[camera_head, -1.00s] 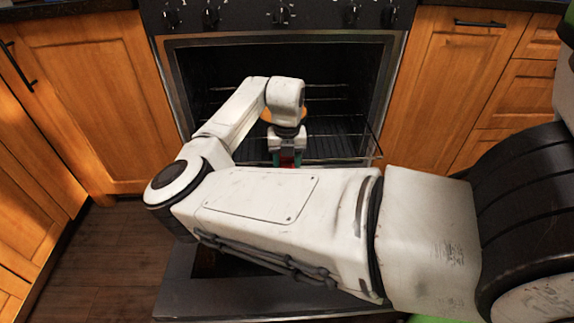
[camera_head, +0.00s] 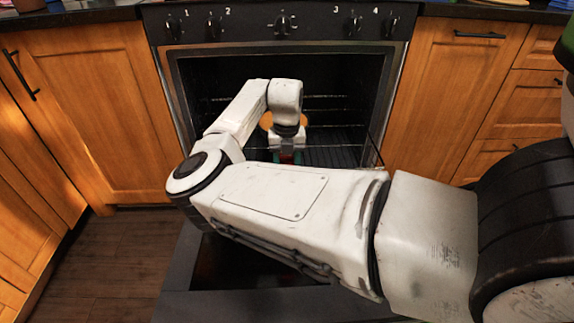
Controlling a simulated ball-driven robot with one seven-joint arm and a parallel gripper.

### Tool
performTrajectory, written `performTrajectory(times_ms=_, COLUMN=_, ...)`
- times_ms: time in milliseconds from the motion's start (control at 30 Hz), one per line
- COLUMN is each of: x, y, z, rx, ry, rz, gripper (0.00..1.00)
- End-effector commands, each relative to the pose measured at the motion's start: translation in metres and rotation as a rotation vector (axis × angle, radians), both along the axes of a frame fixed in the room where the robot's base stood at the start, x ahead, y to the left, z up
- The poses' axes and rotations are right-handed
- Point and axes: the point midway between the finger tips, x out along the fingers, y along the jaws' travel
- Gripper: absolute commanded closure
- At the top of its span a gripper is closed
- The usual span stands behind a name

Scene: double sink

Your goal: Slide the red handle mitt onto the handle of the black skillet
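My gripper (camera_head: 287,158) is in front of the open oven, low in the middle of the picture, seen from behind and small. A bit of red, taken as the red handle mitt (camera_head: 287,157), shows between its green fingertips, so it appears shut on the mitt. Most of the mitt is hidden by my wrist and forearm. I cannot make out the black skillet or its handle against the dark oven. An orange round thing (camera_head: 267,121) shows behind my wrist; I cannot tell whether it lies in the skillet.
The oven's wire rack (camera_head: 335,155) lies inside the dark cavity. The oven door (camera_head: 185,275) is folded down below my arm. Wooden cabinets (camera_head: 100,100) flank the oven on both sides. Bare floor (camera_head: 110,260) is at the lower left.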

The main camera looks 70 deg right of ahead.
Motion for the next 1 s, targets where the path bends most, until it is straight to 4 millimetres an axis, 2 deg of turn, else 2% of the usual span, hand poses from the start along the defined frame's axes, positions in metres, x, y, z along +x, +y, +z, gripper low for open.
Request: performTrajectory(times_ms=1000, x=0.018, y=-0.043, z=-0.001, rx=0.000, ry=-0.001, rz=0.001, gripper=0.88)
